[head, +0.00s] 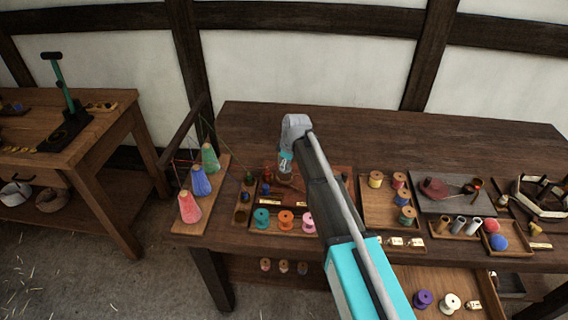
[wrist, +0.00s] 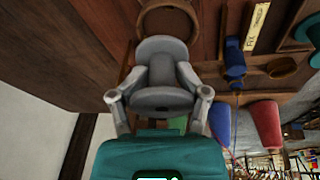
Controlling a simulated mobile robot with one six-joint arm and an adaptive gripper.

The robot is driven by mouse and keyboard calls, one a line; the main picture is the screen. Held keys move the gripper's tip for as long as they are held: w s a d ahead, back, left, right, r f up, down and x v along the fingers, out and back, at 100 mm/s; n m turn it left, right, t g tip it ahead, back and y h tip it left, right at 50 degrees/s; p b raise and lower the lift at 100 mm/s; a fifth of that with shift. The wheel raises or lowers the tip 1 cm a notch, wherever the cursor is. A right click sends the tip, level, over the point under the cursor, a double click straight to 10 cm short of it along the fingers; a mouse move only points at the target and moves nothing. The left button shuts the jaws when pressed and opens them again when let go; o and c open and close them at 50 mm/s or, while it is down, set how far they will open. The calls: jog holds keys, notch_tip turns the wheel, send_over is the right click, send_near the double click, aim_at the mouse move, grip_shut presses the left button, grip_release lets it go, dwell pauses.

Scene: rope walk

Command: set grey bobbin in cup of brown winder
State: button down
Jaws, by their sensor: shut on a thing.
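My gripper (head: 285,172) points down over the left-centre of the long bench. In the wrist view it (wrist: 160,78) is shut on a grey flanged piece, seemingly the grey bobbin (wrist: 164,50), held between its two fingers. In the head view the held piece is too small to make out clearly. The brown winder (head: 318,178) lies on the bench under my gripper, partly hidden by my arm. A round brown ring, apparently its cup (wrist: 168,8), shows just beyond the held piece in the wrist view. I cannot tell whether they touch.
Cones of green, blue and red thread (head: 201,181) stand on a board at the left. Teal, orange and pink spools (head: 286,220) line the front. A tray with more spools (head: 377,205) is right of my arm. Bare bench top (head: 390,135) lies behind.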

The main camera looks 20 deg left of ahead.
aim_at(285, 177)
jog(key=shift+d+b+x, duration=0.15)
jog(key=shift+b+x, duration=0.4)
jog(key=shift+x, duration=0.15)
jog(key=shift+d+b+x, duration=0.15)
jog(key=shift+b+x, duration=0.4)
jog(key=shift+x, duration=0.1)
jog(key=shift+s+f+b, duration=0.1)
jog(key=shift+f+b, duration=0.45)
jog(key=shift+f, duration=0.15)
grip_release()
jog(key=shift+r, duration=0.1)
